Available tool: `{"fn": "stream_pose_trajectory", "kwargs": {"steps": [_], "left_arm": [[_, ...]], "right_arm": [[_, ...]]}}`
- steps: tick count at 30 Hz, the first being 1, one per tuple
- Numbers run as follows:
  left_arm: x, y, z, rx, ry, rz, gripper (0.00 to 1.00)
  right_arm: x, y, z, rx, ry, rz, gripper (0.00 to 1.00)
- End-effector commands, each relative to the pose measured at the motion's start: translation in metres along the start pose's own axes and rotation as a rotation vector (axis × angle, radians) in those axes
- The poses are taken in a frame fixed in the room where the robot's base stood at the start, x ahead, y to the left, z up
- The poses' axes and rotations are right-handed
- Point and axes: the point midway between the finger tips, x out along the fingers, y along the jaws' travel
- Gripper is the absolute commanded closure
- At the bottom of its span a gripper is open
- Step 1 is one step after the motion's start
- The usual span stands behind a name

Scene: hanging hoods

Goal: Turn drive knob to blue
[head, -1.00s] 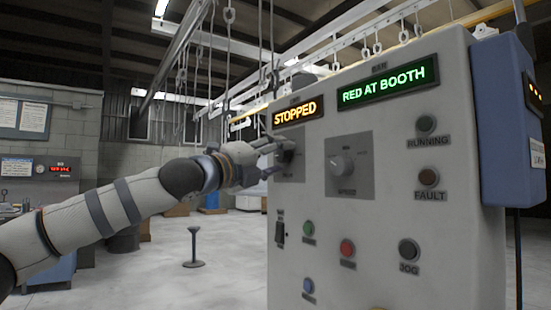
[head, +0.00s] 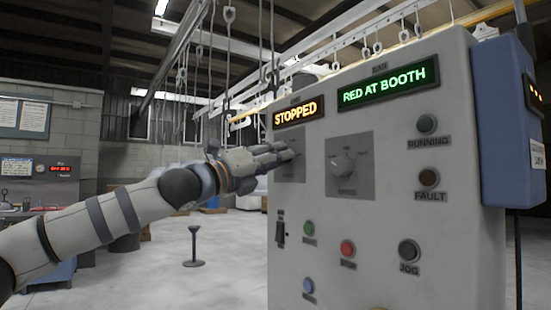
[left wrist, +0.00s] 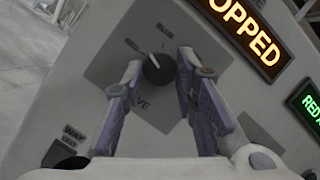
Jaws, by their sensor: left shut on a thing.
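The drive knob (left wrist: 158,69) is a small dark round knob with a pale pointer line, on a grey plate (left wrist: 126,77) of the control panel. In the left wrist view it sits between the fingertips of my left gripper (left wrist: 160,66), which is shut on it. The pointer slants towards the small plate labels, too blurred to read. In the head view my left gripper (head: 294,151) reaches the plate from the left and hides the knob. The display above the plate reads STOPPED (head: 298,112). My right gripper is not in view.
A second knob (head: 343,164) is on a grey plate to the right. Below are a toggle switch (head: 280,232) and green (head: 309,228), red (head: 347,248) and blue (head: 308,286) buttons. A blue box (head: 500,120) is on the panel's right side. Hooks hang overhead.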

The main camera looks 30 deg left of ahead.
Motion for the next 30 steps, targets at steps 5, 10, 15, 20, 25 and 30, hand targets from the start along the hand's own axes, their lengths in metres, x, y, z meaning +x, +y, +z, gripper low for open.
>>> {"fn": "stream_pose_trajectory", "kwargs": {"steps": [5,10,15,20,25,30], "left_arm": [[-0.001,0.000,0.003,0.160,0.007,-0.053,1.00],[-0.001,0.000,0.004,0.311,0.014,-0.102,1.00],[-0.001,0.001,0.005,0.448,0.021,-0.147,1.00],[0.000,0.002,0.005,0.554,0.027,-0.182,1.00],[0.000,0.004,0.005,0.636,0.033,-0.208,1.00],[0.001,0.005,0.004,0.689,0.036,-0.225,1.00]], "right_arm": [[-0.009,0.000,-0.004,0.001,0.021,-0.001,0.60],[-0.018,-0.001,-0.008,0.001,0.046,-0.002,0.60],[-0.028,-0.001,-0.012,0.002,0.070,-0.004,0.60],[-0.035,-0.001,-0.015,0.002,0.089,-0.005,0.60],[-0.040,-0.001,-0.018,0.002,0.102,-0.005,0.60],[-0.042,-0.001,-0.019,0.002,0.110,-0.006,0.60]]}}
